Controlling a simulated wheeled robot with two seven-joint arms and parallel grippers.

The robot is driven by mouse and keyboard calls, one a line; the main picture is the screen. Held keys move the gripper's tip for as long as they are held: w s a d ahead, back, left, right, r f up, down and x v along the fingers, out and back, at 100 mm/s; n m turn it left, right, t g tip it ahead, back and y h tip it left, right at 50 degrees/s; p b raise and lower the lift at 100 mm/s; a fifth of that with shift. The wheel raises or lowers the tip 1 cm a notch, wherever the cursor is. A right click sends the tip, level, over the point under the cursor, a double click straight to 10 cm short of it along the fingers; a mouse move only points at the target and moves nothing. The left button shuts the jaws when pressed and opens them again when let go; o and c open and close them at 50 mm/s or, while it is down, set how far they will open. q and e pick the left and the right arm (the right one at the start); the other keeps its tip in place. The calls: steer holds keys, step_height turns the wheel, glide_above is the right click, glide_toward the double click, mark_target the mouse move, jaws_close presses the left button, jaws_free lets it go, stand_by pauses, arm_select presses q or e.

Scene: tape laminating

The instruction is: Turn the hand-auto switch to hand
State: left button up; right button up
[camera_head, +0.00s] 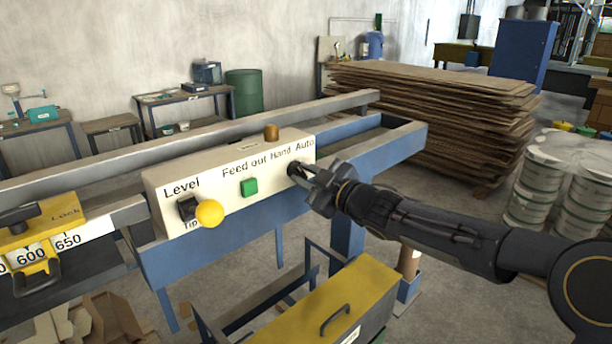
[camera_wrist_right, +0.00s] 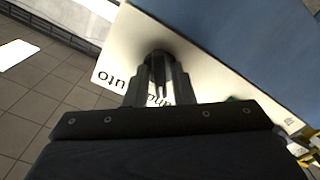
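The hand-auto switch (camera_head: 293,168) is a dark round knob on the cream control panel (camera_head: 165,211), below the words "Hand Auto". My right gripper (camera_head: 302,173) reaches in from the right with its fingertips at the switch and partly covers it. In the right wrist view the fingers (camera_wrist_right: 158,76) point at the dark knob (camera_wrist_right: 158,51), close together in front of it. Whether they grip it or only stand at it is not clear. Which way the switch points is hidden. My left gripper is not in view.
The panel also carries a green button (camera_head: 249,187), a yellow knob (camera_head: 209,213), a black level switch (camera_head: 187,208) and a brown knob (camera_head: 271,132) on top. A yellow-topped box (camera_head: 360,290) stands below the arm. Stacked boards (camera_head: 430,110) lie behind the machine.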

steer(key=shift+o, duration=0.9)
steer(key=v, duration=0.8)
steer(key=shift+b, duration=0.4)
steer(key=shift+w, duration=0.1)
